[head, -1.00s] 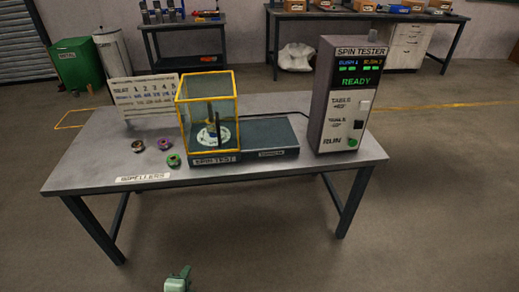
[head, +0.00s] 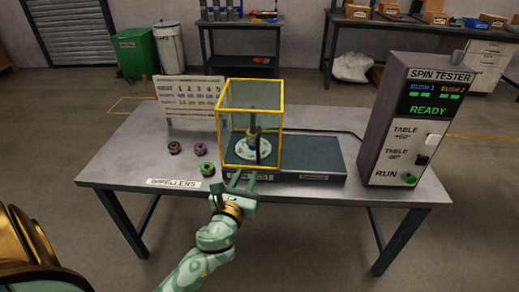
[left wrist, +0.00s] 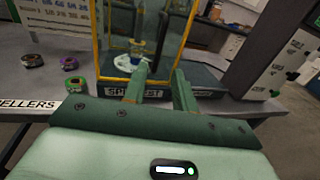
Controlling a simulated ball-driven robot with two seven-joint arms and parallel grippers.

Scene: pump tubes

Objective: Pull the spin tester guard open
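The spin tester guard (head: 224,110) is a clear box with a yellow frame, standing closed around a white disc (head: 250,147) on the dark base (head: 310,155). A dark upright bar (head: 258,140), perhaps its handle, shows at the guard's front. My left gripper (head: 240,183) is at the front edge of the base, low before the guard. In the left wrist view its two green fingers (left wrist: 160,84) are apart with nothing between them, pointing at the guard (left wrist: 97,45). I cannot tell whether they touch the base. My right gripper is not in view.
The spin tester panel (head: 412,120) stands right of the base and reads READY. Several small impellers (head: 200,149) lie on the table left of the guard, before a white chart board (head: 188,95). The base's right part is clear.

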